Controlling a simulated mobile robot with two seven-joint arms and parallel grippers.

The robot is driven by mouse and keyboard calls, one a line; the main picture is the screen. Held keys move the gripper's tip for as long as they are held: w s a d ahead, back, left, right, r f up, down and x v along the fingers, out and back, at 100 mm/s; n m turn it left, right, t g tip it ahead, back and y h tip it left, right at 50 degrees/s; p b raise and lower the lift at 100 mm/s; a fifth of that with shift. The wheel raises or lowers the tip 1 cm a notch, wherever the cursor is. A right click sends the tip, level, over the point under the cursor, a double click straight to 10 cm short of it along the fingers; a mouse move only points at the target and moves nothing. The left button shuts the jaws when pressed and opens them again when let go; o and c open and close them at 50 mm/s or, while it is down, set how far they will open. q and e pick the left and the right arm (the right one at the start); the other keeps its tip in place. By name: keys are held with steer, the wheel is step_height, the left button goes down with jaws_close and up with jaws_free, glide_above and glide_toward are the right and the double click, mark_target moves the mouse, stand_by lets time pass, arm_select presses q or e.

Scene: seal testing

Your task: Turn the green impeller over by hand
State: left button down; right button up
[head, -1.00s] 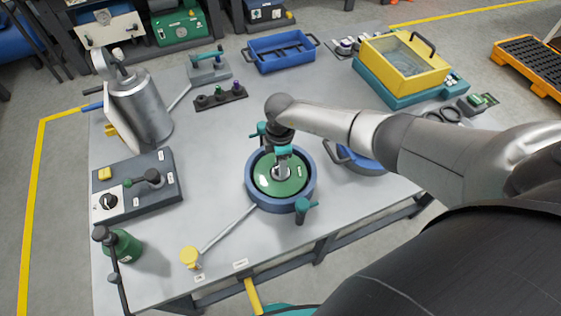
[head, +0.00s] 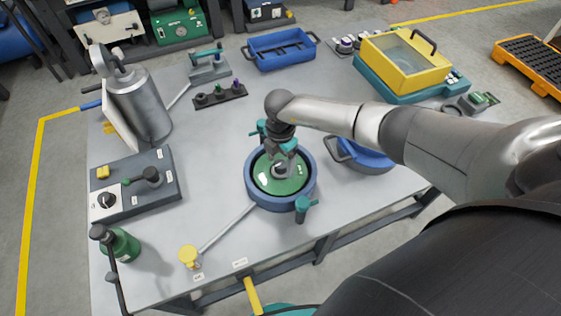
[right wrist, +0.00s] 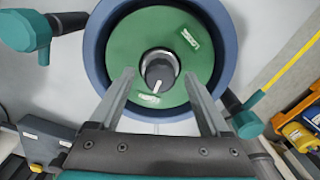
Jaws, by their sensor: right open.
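The green impeller (head: 268,182) is a round disc lying inside a blue ring-shaped housing (head: 254,196) near the front middle of the table. In the right wrist view the impeller (right wrist: 120,48) shows a metal hub (right wrist: 159,68) at its centre and small pale labels. My right gripper (head: 281,168) is above the hub. In the right wrist view its two fingers (right wrist: 161,80) are apart, one on each side of the hub, with nothing held. I cannot tell whether the fingertips touch the disc. My left gripper is not in view.
Teal clamp handles stand around the housing, one at its front right (head: 302,208). A blue pan (head: 365,158) is at its right. A grey control box (head: 137,186), a metal canister (head: 143,110) and a green bottle (head: 122,246) stand left.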

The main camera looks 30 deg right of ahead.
steer(key=n+b, duration=0.1)
steer(key=n, duration=0.4)
steer(key=n+b, duration=0.1)
steer(key=n, duration=0.3)
steer(key=shift+n, duration=0.4)
steer(key=shift+c, duration=0.2)
jaws_close()
stand_by(0.6)
